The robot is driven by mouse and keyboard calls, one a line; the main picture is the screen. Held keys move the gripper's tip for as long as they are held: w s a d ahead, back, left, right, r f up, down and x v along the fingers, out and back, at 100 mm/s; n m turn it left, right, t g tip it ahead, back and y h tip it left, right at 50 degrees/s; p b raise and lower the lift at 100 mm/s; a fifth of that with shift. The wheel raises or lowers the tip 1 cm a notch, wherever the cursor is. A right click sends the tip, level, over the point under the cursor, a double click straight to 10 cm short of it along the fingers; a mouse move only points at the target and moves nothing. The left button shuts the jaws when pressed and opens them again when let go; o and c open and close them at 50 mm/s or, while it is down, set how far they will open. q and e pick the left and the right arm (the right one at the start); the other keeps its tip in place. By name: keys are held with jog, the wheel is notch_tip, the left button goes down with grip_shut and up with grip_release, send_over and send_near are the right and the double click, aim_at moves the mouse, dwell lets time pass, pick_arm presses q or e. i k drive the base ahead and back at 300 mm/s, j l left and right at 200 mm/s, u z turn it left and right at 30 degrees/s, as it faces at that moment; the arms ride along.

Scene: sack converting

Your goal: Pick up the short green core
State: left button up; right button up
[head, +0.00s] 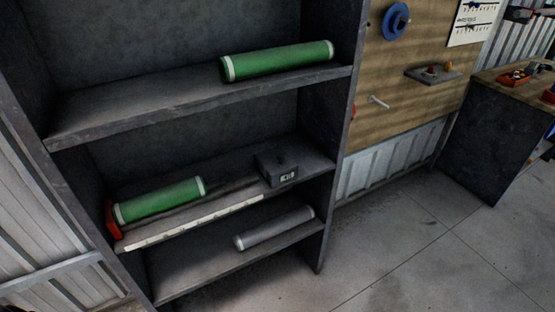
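Two green cores with pale end bands lie in the dark shelf unit. The shorter-looking green core (160,200) lies on the left of the middle shelf, its left end close to a red piece (112,220). The longer-looking green core (278,61) lies on the right of the upper shelf. Neither of my grippers is in view, and nothing is seen touching either core.
The middle shelf also bears a dark box with a small display (277,168), a rod and a pale scale strip (195,222). A grey core (273,229) lies on the bottom shelf (200,276). A workbench (492,140) stands at right. The floor (420,250) between is clear.

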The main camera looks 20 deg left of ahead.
aim_at(126, 213)
jog(key=u, duration=1.55)
